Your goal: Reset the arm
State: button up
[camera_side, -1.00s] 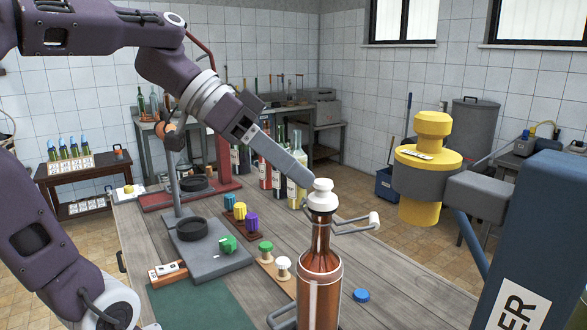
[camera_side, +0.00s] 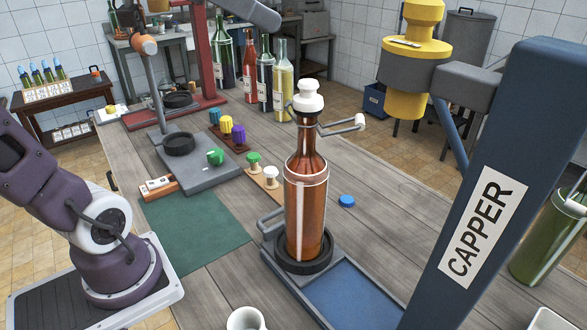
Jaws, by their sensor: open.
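The bottle stands upright in a black ring (camera_side: 303,266) on a blue base. A white stopper (camera_side: 309,97) sits on its mouth, and a wire bail with a white end (camera_side: 359,122) sticks out to the right of its neck.
The blue capper column (camera_side: 500,170) with its yellow head (camera_side: 408,65) stands at right. Coloured stoppers (camera_side: 226,125) stand left of the bottle. Tall bottles (camera_side: 266,80) stand behind. A green mat (camera_side: 195,228) lies clear at left; a white cup (camera_side: 245,319) is in front.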

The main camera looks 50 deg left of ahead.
jog(key=w+r+n+t+y, duration=0.2)
jog(key=w+r+t, duration=0.4)
jog(key=r+t, duration=0.3)
jog(key=s+a+f+n+g+y, duration=0.3)
jog(key=a+f+n+y, duration=0.3)
jog(key=a+f+y, duration=0.3)
jog(key=s+d+f+m+g+h, duration=0.1)
jog(key=s+d+f+g, duration=0.4)
jog(key=s+f, duration=0.2)
jog(key=s+d+f+m+g+h, duration=0.1)
jog(key=s+d+f+g, duration=0.3)
jog(key=s+f, duration=0.4)
notch_tip(320, 180, down, 4)
jog(key=shift+d+r+m+g+h, duration=0.15)
jog(key=shift+d+m+g+h, duration=0.2)
jog(key=shift+h, duration=0.35)
